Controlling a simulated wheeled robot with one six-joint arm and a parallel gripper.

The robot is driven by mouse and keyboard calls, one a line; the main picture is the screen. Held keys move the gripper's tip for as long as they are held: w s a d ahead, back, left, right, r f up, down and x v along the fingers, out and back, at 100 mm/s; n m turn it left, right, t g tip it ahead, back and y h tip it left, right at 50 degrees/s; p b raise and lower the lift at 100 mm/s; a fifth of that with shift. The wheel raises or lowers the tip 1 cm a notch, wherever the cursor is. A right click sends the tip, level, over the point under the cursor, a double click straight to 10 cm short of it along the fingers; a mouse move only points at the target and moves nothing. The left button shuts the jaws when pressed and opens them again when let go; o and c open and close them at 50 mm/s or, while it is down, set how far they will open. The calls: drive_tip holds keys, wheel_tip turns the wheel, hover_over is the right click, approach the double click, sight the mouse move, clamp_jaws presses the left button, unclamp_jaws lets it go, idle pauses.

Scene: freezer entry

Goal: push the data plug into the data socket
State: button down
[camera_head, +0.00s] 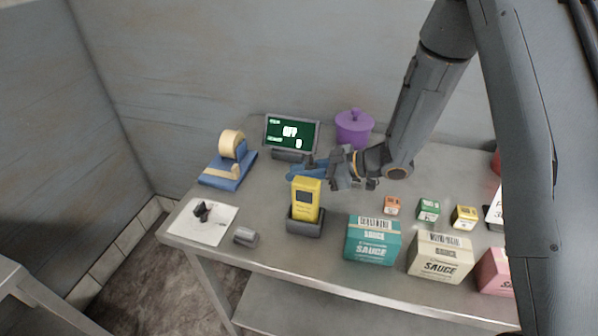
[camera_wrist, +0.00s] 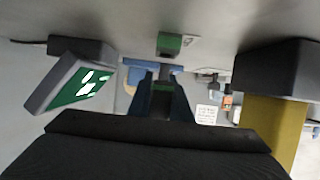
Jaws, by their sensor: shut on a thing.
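My gripper (camera_head: 318,172) reaches left over the middle of the table, its jaws closed. It also shows in the wrist view (camera_wrist: 162,80), which looks upside down. A small dark piece with a green band, apparently the data plug (camera_wrist: 162,87), is between the fingers and mostly hidden by them. A green block (camera_wrist: 168,43), which may be the data socket, stands on the table just beyond the fingertips, with a visible gap in the picture. My gripper hides this block in the head view. I cannot tell how well the two line up.
A display (camera_head: 291,133) reading OFF stands behind my gripper, beside a purple canister (camera_head: 354,129). A yellow handheld device (camera_head: 305,197) in a dark cradle (camera_head: 306,228) stands close in front. A blue tape dispenser (camera_head: 228,170) is at left. Sauce boxes (camera_head: 373,242) line the front right.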

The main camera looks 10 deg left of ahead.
drive_tip(key=shift+f+b, duration=0.75)
drive_tip(key=shift+f, duration=0.65)
drive_tip(key=c, duration=1.5)
unclamp_jaws()
drive_tip(key=shift+c, duration=0.2)
wheel_tip(320, 180, up, 10)
drive_tip(key=b, duration=0.2)
